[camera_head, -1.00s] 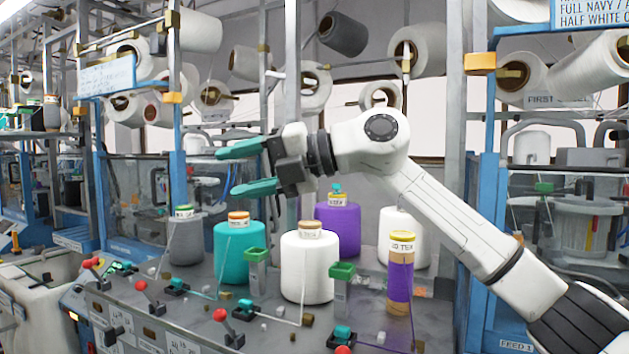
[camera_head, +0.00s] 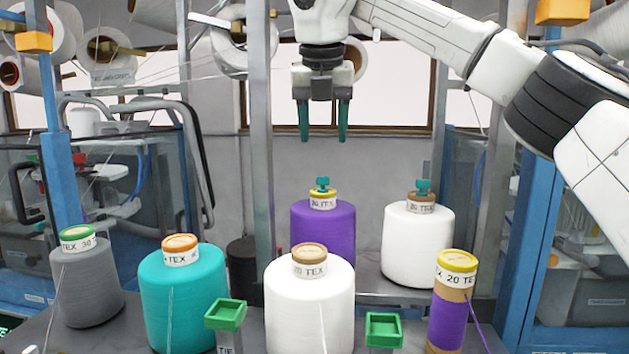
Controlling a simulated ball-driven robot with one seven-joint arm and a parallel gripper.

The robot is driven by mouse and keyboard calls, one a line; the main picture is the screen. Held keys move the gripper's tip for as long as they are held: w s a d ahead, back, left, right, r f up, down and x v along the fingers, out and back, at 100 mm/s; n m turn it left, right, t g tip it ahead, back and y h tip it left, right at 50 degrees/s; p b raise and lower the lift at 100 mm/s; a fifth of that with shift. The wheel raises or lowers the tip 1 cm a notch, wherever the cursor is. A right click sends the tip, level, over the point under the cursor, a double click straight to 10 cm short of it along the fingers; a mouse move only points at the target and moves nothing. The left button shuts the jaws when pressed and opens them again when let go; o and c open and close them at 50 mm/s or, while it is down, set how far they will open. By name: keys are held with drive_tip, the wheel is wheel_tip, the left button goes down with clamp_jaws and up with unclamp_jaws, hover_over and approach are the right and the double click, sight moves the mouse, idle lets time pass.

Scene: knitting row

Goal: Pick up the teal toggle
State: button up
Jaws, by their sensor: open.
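A small teal toggle-shaped piece (camera_head: 322,184) stands on the yellow-rimmed top of the purple yarn cone (camera_head: 322,232). A similar teal piece (camera_head: 423,187) stands on the brown top of the rear white cone (camera_head: 418,246). I cannot tell from the picture which one the task names. My gripper (camera_head: 323,136) points straight down with its two teal fingers apart and nothing between them. In the picture it is above the purple cone's teal piece, with a gap between; its depth relative to that piece is unclear.
A front white cone (camera_head: 310,305), a teal cone (camera_head: 183,305) and a grey cone (camera_head: 87,290) stand in front and left. A purple-wound tube (camera_head: 448,320) and green-topped posts (camera_head: 385,328) are at the front. A grey metal upright (camera_head: 258,130) rises left of my gripper.

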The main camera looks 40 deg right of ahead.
sight(323, 177)
drive_tip(key=x, duration=0.3)
drive_tip(key=shift+f, duration=0.1)
drive_tip(key=shift+s+a+f+p+x, duration=0.15)
drive_tip(key=shift+p+x, duration=0.2)
drive_tip(key=shift+x, duration=0.55)
drive_tip(key=shift+s+a+p+x, duration=0.15)
drive_tip(key=shift+p+x, duration=0.15)
drive_tip(key=shift+x, duration=0.6)
drive_tip(key=shift+a+f+p+x, duration=0.1)
drive_tip(key=shift+p+x, duration=0.25)
drive_tip(key=shift+x, duration=0.55)
drive_tip(key=shift+r, duration=0.1)
drive_tip(key=c, duration=0.9)
